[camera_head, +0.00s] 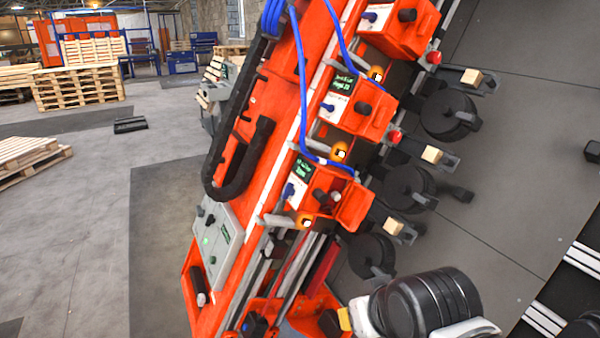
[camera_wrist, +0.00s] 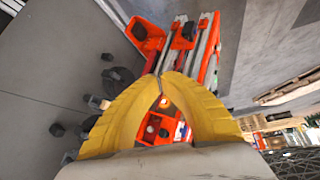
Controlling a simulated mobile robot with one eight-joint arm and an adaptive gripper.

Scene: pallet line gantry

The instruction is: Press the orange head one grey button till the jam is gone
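The orange gantry (camera_head: 285,130) carries three orange heads: a far one (camera_head: 400,35), a middle one (camera_head: 375,125) and a near one (camera_head: 350,210). Each has a dark knob and a blue toggle on its front. The middle display (camera_head: 341,84) and near display (camera_head: 305,169) show green text too small to read. I cannot tell which head is head one or pick out its grey button. The yellow fingers of my gripper (camera_wrist: 160,78) meet at their tips, with nothing seen between them.
A grey control panel (camera_head: 217,242) with a green light is on the gantry's left. Blue hoses (camera_head: 303,85) and a black cable chain (camera_head: 238,150) run along it. Wooden blocks (camera_head: 431,154) sit on grey arms at right. Pallets (camera_head: 78,87) stand on the floor far left.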

